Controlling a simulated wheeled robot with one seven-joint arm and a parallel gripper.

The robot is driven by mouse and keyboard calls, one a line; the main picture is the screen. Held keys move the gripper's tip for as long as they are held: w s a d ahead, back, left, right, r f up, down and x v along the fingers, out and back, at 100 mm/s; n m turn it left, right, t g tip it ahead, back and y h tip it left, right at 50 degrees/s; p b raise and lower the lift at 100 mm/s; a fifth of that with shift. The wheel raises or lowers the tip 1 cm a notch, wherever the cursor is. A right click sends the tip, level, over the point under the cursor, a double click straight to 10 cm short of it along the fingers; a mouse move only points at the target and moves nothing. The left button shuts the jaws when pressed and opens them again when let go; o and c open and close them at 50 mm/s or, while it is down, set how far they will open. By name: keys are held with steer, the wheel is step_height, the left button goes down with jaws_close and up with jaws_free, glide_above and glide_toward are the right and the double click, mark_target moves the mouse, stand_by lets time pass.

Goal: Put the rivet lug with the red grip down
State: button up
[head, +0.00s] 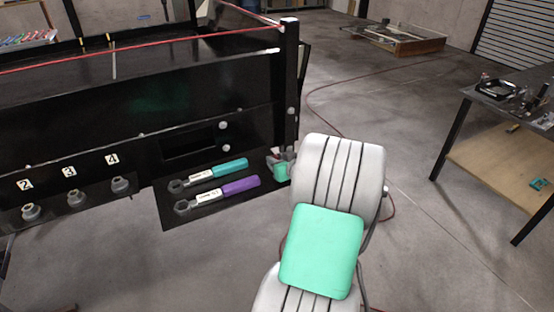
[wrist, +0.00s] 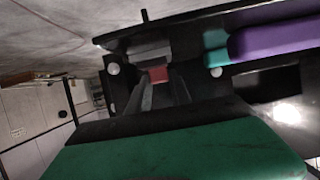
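In the wrist view a small red piece, the grip of the rivet lug (wrist: 157,74), shows between the tips of my gripper (wrist: 158,88). The dark fingers are closed around it. The rest of that tool is hidden. In the head view my gripper (head: 280,160) is at the right end of the black tool shelf (head: 168,216), beside the teal-gripped tool, mostly covered by my own arm. The teal-gripped tool (head: 230,166) and the purple-gripped tool (head: 238,186) lie side by side on the shelf, grips to the right. Both also show in the wrist view.
The shelf juts from a black conveyor frame (head: 150,100) with an upright post (head: 289,90). Numbered fittings 2, 3 and 4 (head: 121,185) sit at left. A workbench (head: 500,95) stands at right. A red cable crosses the open floor.

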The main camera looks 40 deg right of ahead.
steer(key=o, duration=0.5)
steer(key=shift+c, duration=0.2)
steer(key=shift+r, duration=0.1)
